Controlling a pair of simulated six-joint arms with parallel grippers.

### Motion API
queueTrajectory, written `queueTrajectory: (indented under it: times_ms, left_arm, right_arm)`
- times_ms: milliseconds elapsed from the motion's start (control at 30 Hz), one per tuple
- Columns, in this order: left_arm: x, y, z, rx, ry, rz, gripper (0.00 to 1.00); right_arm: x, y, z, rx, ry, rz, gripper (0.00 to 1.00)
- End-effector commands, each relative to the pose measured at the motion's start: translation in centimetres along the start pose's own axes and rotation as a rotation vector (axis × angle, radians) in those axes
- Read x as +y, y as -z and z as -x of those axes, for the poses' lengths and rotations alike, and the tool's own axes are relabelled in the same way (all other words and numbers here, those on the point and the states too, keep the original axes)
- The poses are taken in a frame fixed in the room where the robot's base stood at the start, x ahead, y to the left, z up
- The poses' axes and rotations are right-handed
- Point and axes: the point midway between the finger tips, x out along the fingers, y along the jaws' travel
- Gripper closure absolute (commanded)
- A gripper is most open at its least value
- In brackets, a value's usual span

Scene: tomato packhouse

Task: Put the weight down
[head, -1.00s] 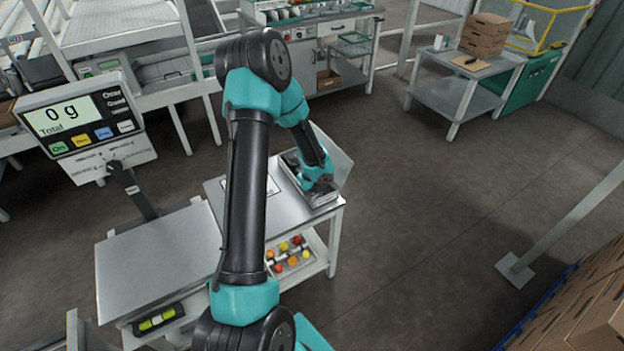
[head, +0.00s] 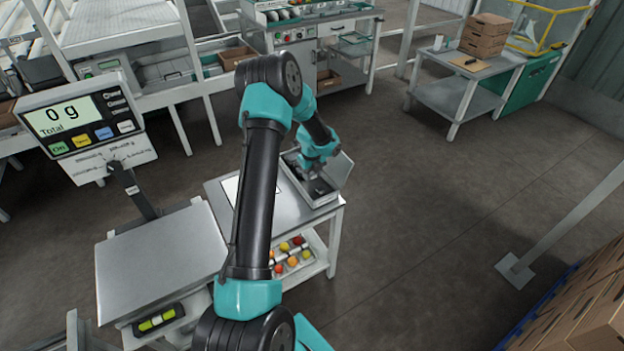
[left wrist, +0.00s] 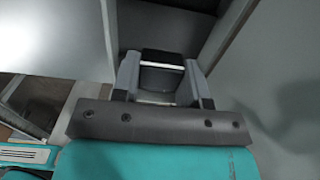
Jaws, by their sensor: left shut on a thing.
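My left gripper (left wrist: 161,84) is shut on the weight (left wrist: 162,72), a small dark block with a bright edge, in the left wrist view. In the head view this gripper (head: 314,174) is over an open metal case (head: 325,201) on the right of the bench; the weight is too small to make out surely there. I cannot tell if the weight touches the case floor. The scale's bare steel plate (head: 160,262) stands at the left, and its display (head: 62,115) reads 0 g. My right gripper is not in view.
A white sheet (head: 236,190) lies on the bench between plate and case. A tray of tomatoes (head: 290,262) sits on the shelf below. The floor right of the bench is clear.

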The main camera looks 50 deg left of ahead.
Motion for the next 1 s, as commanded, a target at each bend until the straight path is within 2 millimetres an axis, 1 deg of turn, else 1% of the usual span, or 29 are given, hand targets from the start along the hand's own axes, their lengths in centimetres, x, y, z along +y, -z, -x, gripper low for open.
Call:
queueTrajectory:
  times_ms: [167, 300, 433, 867, 900, 1000]
  left_arm:
    - [-0.4, -0.6, -0.1, -0.001, 0.001, 0.001, 0.93]
    - [-0.2, -0.5, -2.2, 0.002, -0.001, 0.000, 0.93]
    - [-0.3, -0.6, -3.4, 0.000, 0.001, 0.000, 0.93]
    - [-0.3, -0.6, -3.9, -0.001, 0.001, 0.000, 0.93]
    - [-0.3, -0.6, -3.9, -0.001, 0.001, 0.000, 0.57]
    - [-0.3, -0.6, -3.8, -0.001, 0.001, 0.000, 0.47]
  right_arm:
    - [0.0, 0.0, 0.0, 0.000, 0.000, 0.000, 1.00]
    - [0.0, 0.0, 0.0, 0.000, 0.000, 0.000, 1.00]
    - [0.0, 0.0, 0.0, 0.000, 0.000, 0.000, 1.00]
    - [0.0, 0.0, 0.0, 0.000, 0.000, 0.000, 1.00]
    - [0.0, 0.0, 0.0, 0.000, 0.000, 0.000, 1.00]
    - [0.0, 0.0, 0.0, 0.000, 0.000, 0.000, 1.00]
